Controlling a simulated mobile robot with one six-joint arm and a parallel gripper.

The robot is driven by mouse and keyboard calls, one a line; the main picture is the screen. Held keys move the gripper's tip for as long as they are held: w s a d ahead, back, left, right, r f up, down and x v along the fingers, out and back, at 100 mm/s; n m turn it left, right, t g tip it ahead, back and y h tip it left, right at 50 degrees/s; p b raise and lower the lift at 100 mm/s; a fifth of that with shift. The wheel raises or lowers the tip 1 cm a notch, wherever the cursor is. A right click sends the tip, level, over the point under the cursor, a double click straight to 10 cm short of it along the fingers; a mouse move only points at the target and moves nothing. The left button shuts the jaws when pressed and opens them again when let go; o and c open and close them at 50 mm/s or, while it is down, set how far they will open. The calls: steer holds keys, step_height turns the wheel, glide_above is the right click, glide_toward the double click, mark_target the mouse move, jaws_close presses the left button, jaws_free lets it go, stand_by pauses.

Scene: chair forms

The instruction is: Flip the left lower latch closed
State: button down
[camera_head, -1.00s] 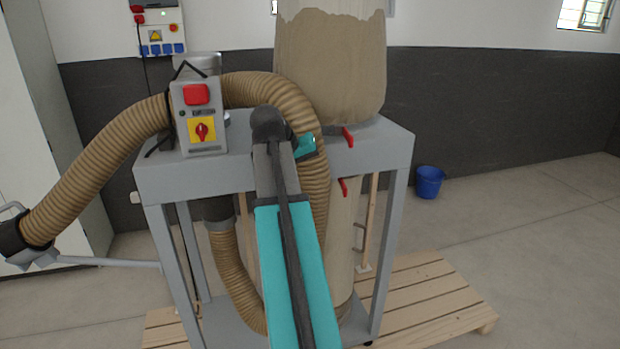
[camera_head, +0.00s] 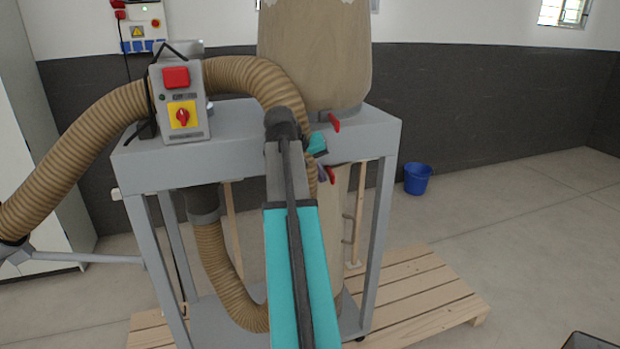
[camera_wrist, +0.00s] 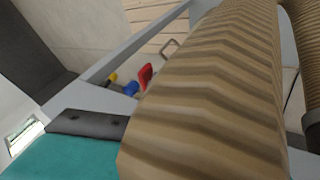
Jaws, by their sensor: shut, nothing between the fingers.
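A grey machine frame (camera_head: 225,162) carries two red latches on its front, an upper one (camera_head: 335,122) and a lower one (camera_head: 331,174). One red latch (camera_wrist: 146,75) shows in the wrist view; I cannot tell which. No other latch is visible; my arm and the hose cover the frame's front to their left. My gripper (camera_head: 322,173) is mostly hidden behind my arm and the hose; only a small dark part shows just left of the lower red latch. It looks shut and empty; I cannot tell whether it touches the latch.
A ribbed tan hose (camera_head: 262,75) arches close to my arm and fills much of the wrist view (camera_wrist: 215,90). A large tan bag (camera_head: 315,60) stands on the frame. A switch box (camera_head: 180,103) sits at its left. A wooden pallet (camera_head: 425,290) and blue bucket (camera_head: 417,179) are on the floor.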

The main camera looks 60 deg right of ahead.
steer(key=shift+s+d, duration=0.3)
steer(key=shift+a, duration=0.1)
stand_by(0.3)
